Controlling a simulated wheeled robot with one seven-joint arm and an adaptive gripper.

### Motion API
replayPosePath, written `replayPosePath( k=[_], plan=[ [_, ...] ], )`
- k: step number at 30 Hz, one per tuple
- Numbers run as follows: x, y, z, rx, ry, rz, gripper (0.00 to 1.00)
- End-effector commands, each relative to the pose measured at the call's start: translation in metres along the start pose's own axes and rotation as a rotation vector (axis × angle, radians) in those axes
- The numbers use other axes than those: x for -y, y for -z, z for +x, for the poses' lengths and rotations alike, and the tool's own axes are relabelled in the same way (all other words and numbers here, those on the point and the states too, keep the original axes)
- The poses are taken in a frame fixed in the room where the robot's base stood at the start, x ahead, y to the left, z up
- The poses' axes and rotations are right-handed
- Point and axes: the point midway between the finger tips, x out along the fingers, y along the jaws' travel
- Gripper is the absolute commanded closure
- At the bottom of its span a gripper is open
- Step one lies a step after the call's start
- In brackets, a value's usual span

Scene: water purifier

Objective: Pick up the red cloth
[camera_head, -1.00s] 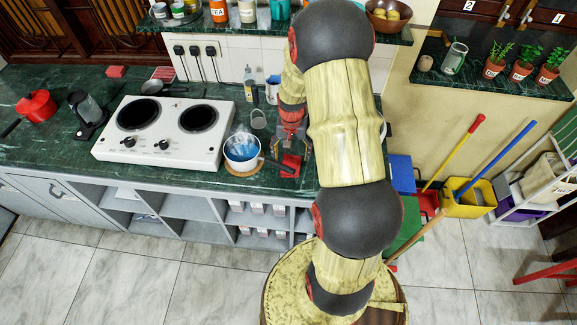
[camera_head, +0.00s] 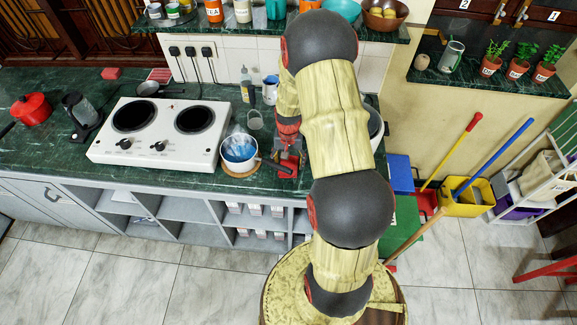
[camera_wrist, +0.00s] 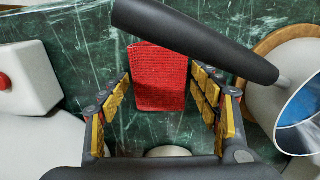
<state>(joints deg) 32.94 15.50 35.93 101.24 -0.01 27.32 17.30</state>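The red cloth (camera_wrist: 160,82) lies on the green marble counter, between my fingers in the wrist view. In the head view the cloth (camera_head: 287,169) shows just right of the blue-filled pot (camera_head: 239,150), partly hidden by my gripper (camera_head: 288,152). My gripper (camera_wrist: 161,88) is open, with a yellow-padded finger close to each side of the cloth. I cannot tell if either finger touches it. The pot's dark handle (camera_wrist: 200,38) crosses over the cloth's far edge.
The pot (camera_wrist: 300,108) stands close on the right in the wrist view, on a round wooden mat (camera_head: 238,174). A white two-plate hob (camera_head: 158,132) is to the left. A glass (camera_head: 254,119) and a bottle (camera_head: 246,88) stand behind. The counter's front edge is near.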

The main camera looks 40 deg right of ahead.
Motion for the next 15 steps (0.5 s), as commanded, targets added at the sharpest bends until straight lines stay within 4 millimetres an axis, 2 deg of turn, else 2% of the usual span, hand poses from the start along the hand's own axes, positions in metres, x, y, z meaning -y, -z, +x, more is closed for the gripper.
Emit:
replayPosePath(
  k=[9,15],
  plan=[
    [0.0000,-0.0001,-0.0001,0.000,0.000,0.000,0.57],
    [0.0000,0.0000,-0.0002,0.000,0.000,0.000,0.57]
  ],
)
